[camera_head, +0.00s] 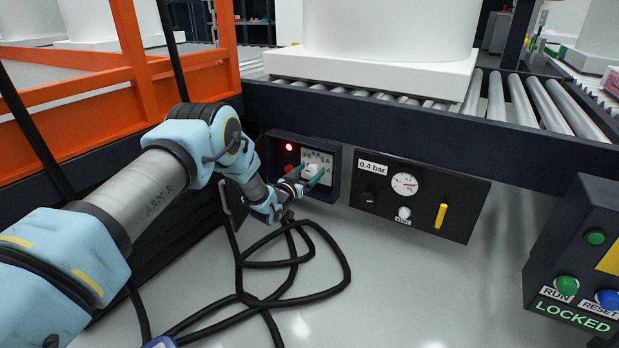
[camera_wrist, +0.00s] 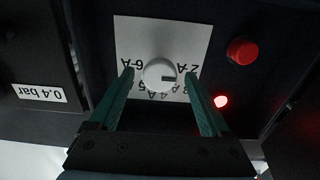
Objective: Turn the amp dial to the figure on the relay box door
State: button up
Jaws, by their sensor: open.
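The amp dial (camera_wrist: 158,73) is a round white knob on a white plate (camera_wrist: 190,32) marked in amps, upside down in the wrist view. Its dark pointer line points right in that view, towards the low-figure side near 2 A; I cannot tell the exact mark. My gripper (camera_wrist: 159,74) is open, with one green finger on either side of the dial and gaps between. In the head view my gripper (camera_head: 306,178) is at the dial (camera_head: 311,170), on a dark box under the conveyor. I cannot make out a relay box door or its figure.
A red lamp (camera_wrist: 221,101) glows beside a red button (camera_wrist: 242,51). To the right is a panel (camera_head: 455,190) with a gauge, yellow handle and "0.4 bar" label. A control box (camera_head: 590,255) reads LOCKED. Black hose (camera_head: 290,298) coils on the floor. An orange frame (camera_head: 135,75) stands left.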

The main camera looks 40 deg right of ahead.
jog(key=shift+d, duration=0.1)
jog(key=shift+c, duration=0.3)
grip_shut()
dwell(0.4)
